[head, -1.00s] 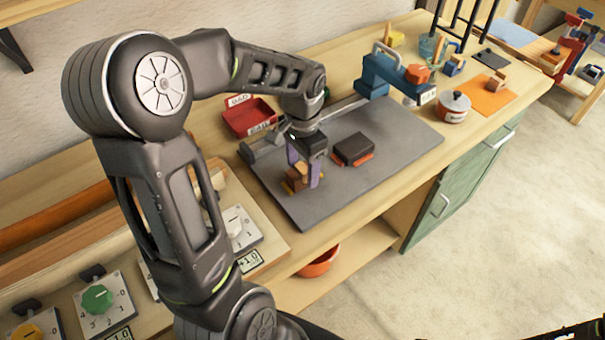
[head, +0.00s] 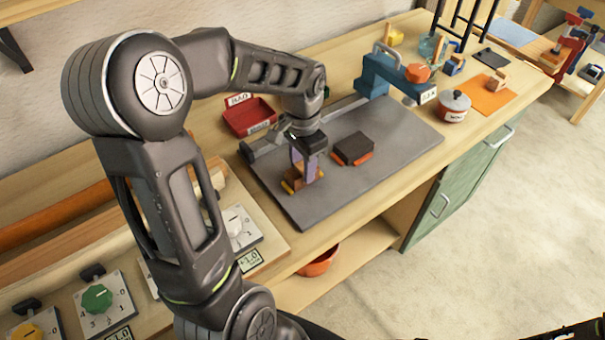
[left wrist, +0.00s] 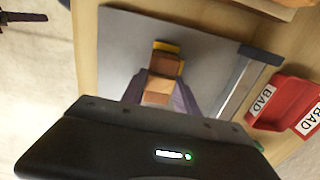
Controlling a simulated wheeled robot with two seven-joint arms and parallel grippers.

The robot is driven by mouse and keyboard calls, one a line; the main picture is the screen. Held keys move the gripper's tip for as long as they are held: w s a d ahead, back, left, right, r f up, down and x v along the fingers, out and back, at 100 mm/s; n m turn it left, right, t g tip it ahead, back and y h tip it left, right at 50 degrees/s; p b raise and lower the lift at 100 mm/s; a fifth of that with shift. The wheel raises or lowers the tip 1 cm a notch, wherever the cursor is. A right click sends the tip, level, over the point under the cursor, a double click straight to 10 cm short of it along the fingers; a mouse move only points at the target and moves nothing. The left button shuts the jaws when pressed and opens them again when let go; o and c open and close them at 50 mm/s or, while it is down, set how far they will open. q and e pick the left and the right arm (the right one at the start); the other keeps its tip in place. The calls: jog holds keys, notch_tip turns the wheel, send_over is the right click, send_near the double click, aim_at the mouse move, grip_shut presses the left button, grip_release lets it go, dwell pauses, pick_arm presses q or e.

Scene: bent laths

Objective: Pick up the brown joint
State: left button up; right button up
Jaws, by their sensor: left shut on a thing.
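The brown joint (head: 297,178) is a small brown wooden block piece with yellow at its base. It is at the near left part of the grey mat (head: 315,211). My left gripper (head: 307,174) points down over it, with its purple fingers shut on its sides and partly hiding it. In the left wrist view the joint (left wrist: 165,69) shows between the fingers of the gripper (left wrist: 161,91), with a yellow edge at its far end. I cannot tell any gap between joint and mat.
A dark block with an orange-red base (head: 353,149) lies right of the gripper on the mat. A red BAD tray (head: 249,118) stands behind. A blue device (head: 377,76), a lidded pot (head: 454,107) and an orange sheet (head: 487,97) are to the right. The mat's near right part is clear.

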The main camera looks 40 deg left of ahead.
aim_at(302, 167)
pick_arm(q)
grip_shut()
jog(key=shift+r, duration=0.1)
notch_tip(302, 167, up, 10)
jog(key=shift+b, duration=0.45)
dwell(0.4)
